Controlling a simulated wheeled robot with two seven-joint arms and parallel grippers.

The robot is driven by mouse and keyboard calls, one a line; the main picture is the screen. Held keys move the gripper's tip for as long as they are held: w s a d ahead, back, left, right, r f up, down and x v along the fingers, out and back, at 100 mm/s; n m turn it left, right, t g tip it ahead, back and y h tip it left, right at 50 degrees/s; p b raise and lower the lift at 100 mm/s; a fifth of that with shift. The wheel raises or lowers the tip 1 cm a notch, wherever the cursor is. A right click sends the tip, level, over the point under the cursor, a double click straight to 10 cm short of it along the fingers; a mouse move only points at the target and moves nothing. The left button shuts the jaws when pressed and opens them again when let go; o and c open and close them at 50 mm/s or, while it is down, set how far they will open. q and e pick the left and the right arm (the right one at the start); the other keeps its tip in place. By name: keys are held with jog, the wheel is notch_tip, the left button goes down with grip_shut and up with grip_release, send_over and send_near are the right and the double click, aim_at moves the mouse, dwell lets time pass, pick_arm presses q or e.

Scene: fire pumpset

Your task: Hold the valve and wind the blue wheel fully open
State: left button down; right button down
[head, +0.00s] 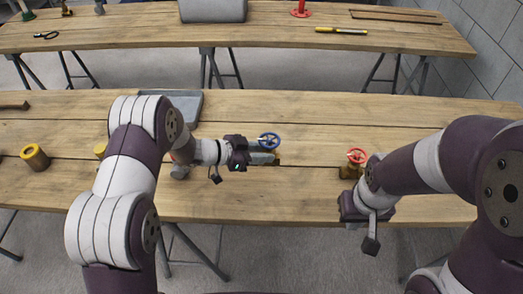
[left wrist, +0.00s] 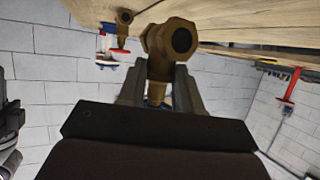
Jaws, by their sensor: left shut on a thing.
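The brass valve with the blue wheel (head: 269,140) is at the middle of the near table in the head view. My left gripper (head: 262,156) reaches it from the left and is shut on its brass body. In the left wrist view the brass valve body (left wrist: 160,68) sits between the two fingers, its open end facing the camera. A bit of the blue wheel (left wrist: 155,96) shows behind, mostly hidden. My right gripper (head: 352,206) is near the table's front edge, in front of a red-wheeled valve; its fingers cannot be made out.
The red-wheeled brass valve (head: 356,156) stands right of the blue wheel, close to my right arm. A grey tray (head: 187,104) lies behind my left arm. A second table (head: 270,40) stands behind. The near table's far right is clear.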

aim_at(262, 166)
pick_arm(q)
jog(key=shift+f+b, duration=1.65)
jog(key=shift+f, duration=1)
jog(key=shift+r, duration=0.1)
